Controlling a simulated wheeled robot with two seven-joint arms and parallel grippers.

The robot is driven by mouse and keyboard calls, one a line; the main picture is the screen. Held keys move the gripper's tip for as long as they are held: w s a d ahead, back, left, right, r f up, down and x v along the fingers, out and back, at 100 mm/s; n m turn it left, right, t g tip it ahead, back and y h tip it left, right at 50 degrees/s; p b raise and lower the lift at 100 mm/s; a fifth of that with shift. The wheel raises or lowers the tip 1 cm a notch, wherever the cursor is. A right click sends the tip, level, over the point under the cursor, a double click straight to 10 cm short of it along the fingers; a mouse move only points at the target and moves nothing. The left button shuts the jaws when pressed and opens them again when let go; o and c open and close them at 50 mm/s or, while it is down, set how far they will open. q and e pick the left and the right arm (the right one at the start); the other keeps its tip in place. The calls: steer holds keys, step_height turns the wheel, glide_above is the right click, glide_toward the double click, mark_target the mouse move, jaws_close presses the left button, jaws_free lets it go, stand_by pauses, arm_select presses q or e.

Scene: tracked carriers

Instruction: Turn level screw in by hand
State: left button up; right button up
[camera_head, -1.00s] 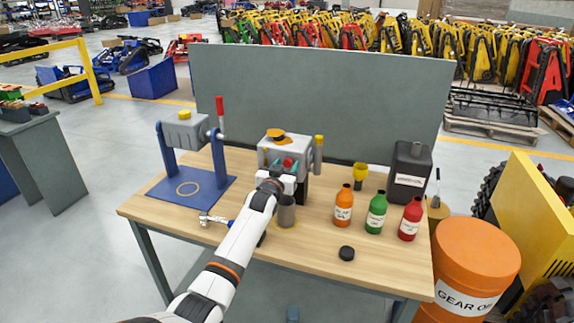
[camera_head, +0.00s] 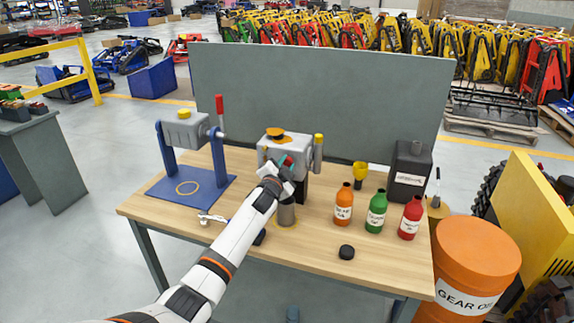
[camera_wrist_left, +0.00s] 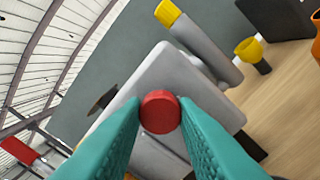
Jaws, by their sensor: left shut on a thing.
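A grey gearbox (camera_head: 268,149) stands on the wooden bench, with a yellow-topped cylinder on its right side and an orange and dark cap on top. My left gripper (camera_head: 285,165) is at its front face. In the left wrist view, the teal fingers (camera_wrist_left: 160,125) are shut on a round red screw head (camera_wrist_left: 160,111) at the front of the grey housing (camera_wrist_left: 150,75). The wrist is tilted relative to the housing. The screw's shank is hidden behind its head. My right gripper is not in view.
A blue stand (camera_head: 190,190) with another grey unit is at the left. A wrench (camera_head: 212,218) lies on the bench (camera_head: 310,255). Orange (camera_head: 343,204), green (camera_head: 376,212) and red bottles (camera_head: 410,217), a yellow funnel (camera_head: 361,170) and a black can (camera_head: 409,172) stand at the right.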

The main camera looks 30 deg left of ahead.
arm_select(q)
steer(key=m, duration=0.3)
steer(key=shift+a+m, duration=0.1)
steer(key=shift+m, duration=0.3)
steer(key=m, duration=0.2)
steer(key=shift+m, duration=0.4)
steer(key=m, duration=0.3)
